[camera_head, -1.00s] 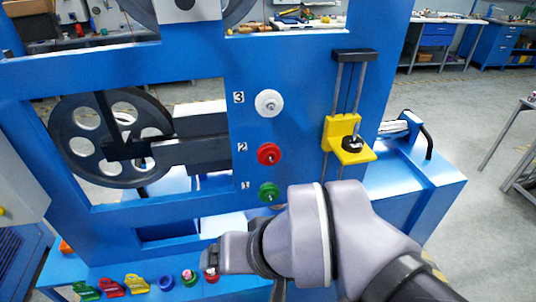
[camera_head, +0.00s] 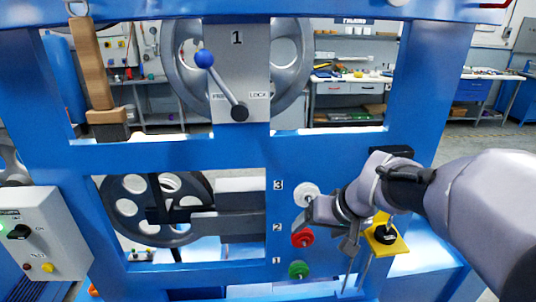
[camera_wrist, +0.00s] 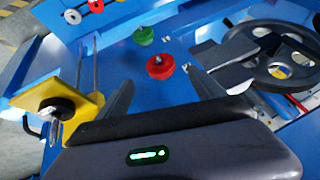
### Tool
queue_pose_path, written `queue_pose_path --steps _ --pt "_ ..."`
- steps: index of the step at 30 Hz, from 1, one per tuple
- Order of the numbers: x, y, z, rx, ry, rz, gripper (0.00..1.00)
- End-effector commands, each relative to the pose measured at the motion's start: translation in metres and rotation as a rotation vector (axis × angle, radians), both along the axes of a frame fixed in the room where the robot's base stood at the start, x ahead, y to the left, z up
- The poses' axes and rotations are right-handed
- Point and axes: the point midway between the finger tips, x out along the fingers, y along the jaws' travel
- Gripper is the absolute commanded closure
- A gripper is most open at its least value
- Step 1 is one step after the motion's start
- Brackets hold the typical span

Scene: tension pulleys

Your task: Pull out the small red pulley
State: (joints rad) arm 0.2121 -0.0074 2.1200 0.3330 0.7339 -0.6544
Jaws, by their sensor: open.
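The small red pulley (camera_head: 302,237) is on a peg at number 2 on the blue machine's front panel. It also shows in the wrist view (camera_wrist: 160,67), beyond and between my fingertips. My gripper (camera_head: 314,215) is in front of the panel between the white pulley and the red pulley, and part of it hides the panel there. In the wrist view my gripper (camera_wrist: 162,88) is open, a finger on each side, with nothing between the fingers.
A white pulley (camera_head: 306,194) is at number 3 and a green pulley (camera_head: 299,269) at number 1. A yellow bracket (camera_head: 387,240) with a black knob stands right of the pulleys. A dark spoked wheel (camera_wrist: 284,62) is behind the frame. Small loose pulleys show at the wrist view's top left.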

Motion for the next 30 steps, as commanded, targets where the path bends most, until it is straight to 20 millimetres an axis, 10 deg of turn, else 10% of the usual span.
queue_pose_path --steps 9,21,30 --pt "0.035 0.015 -0.066 0.000 0.002 0.001 0.22" --pt "0.043 0.018 -0.077 -0.001 0.000 0.000 0.22" --pt "0.043 0.018 -0.077 -0.001 0.000 0.000 0.77"
